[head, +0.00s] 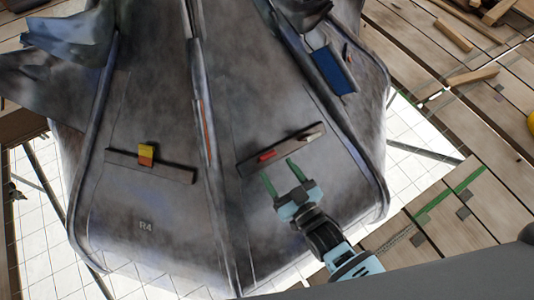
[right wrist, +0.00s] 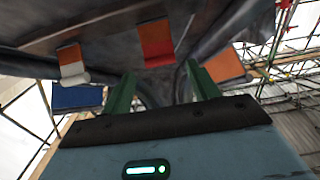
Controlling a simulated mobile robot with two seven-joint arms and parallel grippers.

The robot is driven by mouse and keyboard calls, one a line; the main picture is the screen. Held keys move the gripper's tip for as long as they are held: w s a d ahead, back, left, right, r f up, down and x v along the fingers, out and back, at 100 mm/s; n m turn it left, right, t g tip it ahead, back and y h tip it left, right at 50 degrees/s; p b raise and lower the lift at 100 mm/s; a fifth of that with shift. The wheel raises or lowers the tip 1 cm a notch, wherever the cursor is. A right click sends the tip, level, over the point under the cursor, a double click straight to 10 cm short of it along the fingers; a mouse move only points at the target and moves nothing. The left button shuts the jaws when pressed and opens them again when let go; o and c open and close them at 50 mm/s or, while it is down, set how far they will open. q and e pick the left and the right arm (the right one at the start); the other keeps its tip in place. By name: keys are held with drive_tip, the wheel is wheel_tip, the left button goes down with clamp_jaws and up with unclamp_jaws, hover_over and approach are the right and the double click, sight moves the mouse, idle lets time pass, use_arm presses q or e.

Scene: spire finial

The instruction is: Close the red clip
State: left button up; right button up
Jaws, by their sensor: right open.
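The red clip (head: 267,156) is a small red piece on a dark bar (head: 283,149) across the right-hand grey panel. The fingers also show in the right wrist view (right wrist: 160,72). My left gripper is not in view.
A yellow-and-orange clip (head: 146,155) is on the left panel's bar (head: 178,174). A blue piece (head: 332,72) hangs at upper right. Raised ribs edge the panels. Wooden scaffold planks (head: 480,215) lie at right. Orange flaps (right wrist: 72,60) flank the centre in the wrist view.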

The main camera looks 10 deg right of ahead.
sight(267, 156)
drive_tip(key=b+x, duration=0.2)
drive_tip(key=x, duration=0.4)
drive_tip(key=shift+w+a+f, duration=0.1)
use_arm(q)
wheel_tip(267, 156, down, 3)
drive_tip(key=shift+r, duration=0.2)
use_arm(e)
drive_tip(key=shift+c, duration=0.4)
